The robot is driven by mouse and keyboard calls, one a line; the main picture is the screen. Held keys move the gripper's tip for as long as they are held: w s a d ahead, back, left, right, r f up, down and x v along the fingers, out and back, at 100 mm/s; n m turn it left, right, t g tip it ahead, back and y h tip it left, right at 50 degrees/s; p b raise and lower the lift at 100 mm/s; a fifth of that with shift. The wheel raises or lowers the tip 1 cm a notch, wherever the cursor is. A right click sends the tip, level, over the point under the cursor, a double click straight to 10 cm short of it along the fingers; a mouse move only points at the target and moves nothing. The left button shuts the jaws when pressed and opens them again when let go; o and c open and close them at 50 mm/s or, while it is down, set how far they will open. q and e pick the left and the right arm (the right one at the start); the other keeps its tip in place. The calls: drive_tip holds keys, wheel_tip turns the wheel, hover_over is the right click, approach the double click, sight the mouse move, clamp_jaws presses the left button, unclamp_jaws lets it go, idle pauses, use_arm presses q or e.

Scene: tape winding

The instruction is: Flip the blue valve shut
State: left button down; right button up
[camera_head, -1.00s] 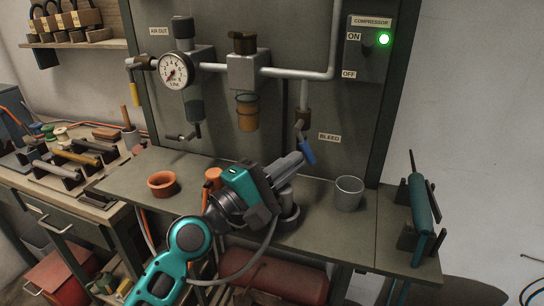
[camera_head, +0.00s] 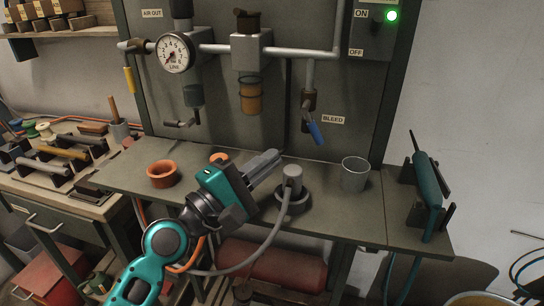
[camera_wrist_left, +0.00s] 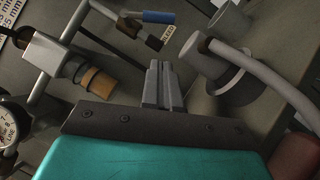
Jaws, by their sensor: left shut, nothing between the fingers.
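The blue valve handle (camera_head: 316,132) is on the bleed pipe beside the BLEED label. It hangs down, slanting to the lower right. In the left wrist view the blue handle (camera_wrist_left: 158,16) is at the top, beyond the fingertips and slightly left. My left gripper (camera_head: 274,157) is shut and empty, to the left of the handle and lower in the picture, apart from it. Its closed fingers (camera_wrist_left: 161,66) show in the middle of the wrist view. My right gripper is out of view.
A grey hose fitting (camera_head: 292,188) stands on the shelf close to my left fingers. A grey cup (camera_head: 355,173) is to its right and an orange ring (camera_head: 162,174) to its left. A gauge (camera_head: 174,53), pipes and a yellow handle (camera_head: 129,79) are on the panel.

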use_arm(q)
drive_tip(key=b+v, duration=0.1)
drive_tip(key=v, duration=0.6)
drive_tip(key=shift+s+f+b, duration=0.25)
drive_tip(key=shift+s+b, duration=0.1)
drive_tip(key=shift+s, duration=0.05)
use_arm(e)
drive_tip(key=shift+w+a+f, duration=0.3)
use_arm(q)
drive_tip(key=shift+a, duration=0.15)
